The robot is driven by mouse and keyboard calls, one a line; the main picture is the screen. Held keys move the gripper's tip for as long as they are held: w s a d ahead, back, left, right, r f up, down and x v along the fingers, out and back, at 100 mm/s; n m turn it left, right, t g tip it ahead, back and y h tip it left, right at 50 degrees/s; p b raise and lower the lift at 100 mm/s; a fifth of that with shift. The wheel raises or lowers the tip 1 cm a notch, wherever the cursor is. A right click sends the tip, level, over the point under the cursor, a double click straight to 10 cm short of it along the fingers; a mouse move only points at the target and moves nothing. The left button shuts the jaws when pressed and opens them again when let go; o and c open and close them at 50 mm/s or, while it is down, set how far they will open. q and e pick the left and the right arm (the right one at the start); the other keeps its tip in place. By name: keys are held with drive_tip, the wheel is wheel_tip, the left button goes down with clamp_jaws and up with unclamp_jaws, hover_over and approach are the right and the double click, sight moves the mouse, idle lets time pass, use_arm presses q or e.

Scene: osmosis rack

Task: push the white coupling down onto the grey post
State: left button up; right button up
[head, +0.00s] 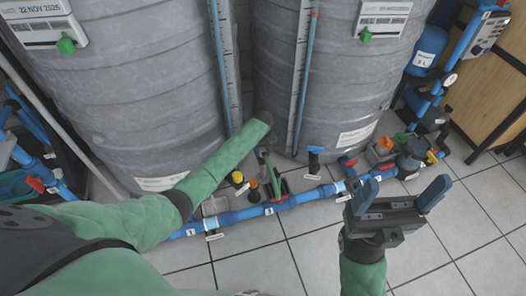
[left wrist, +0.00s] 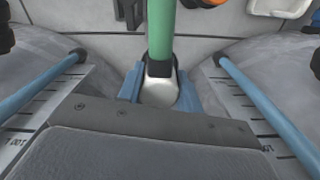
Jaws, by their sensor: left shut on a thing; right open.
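In the left wrist view, my left gripper (left wrist: 158,97) is shut with its blue fingertips on both sides of a white coupling (left wrist: 158,92). A dark collar and a green tube (left wrist: 161,30) adjoin the coupling and run towards the top of the picture. In the head view my green left forearm (head: 225,160) reaches between the tanks; its fingers and the coupling cannot be made out there. I cannot make out the grey post for certain in either view. My right gripper (head: 402,196) is open and empty above the floor at the right.
Two large grey tanks (head: 125,85) and (head: 325,75) stand behind, with blue level tubes. A blue pipe (head: 240,214) with red-handled valves runs along the floor. Small fittings, including a yellow cap (head: 238,177), stand near it. The tiled floor (head: 300,262) in front is clear.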

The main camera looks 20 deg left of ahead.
use_arm(q)
drive_tip(key=shift+p, duration=1)
idle(0.7)
drive_tip(key=shift+f, duration=0.35)
idle(0.5)
drive_tip(key=o, duration=1)
drive_tip(key=shift+r+p, duration=0.8)
drive_tip(key=shift+r, duration=3.05)
